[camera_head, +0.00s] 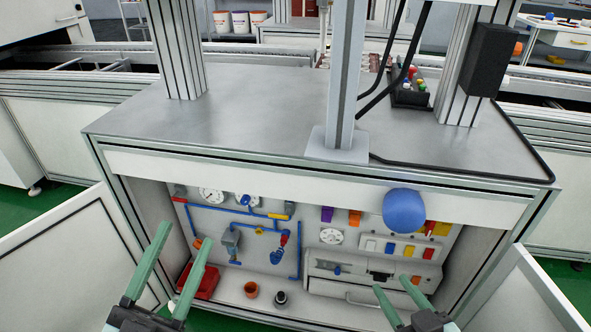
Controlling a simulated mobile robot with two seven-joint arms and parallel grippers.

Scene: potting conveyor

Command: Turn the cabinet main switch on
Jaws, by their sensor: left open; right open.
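The cabinet (320,173) stands open in front of me under a grey metal top. Inside at the right is a panel with a row of small coloured switches (390,248). Red and yellow parts (437,229) sit above that row, partly behind a rounded blue object (404,211). I cannot tell which part is the main switch. My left gripper (189,236) is open and empty, in front of the cabinet's left side. My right gripper (392,281) is open and empty, low in front of the right side, below the switch row.
Open doors flank the cabinet at left (75,255) and right (520,295). Blue pipes with gauges (212,195) fill the back left. A red tray (206,283), an orange pot (251,290) and a dark round item (281,298) stand on the cabinet floor.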

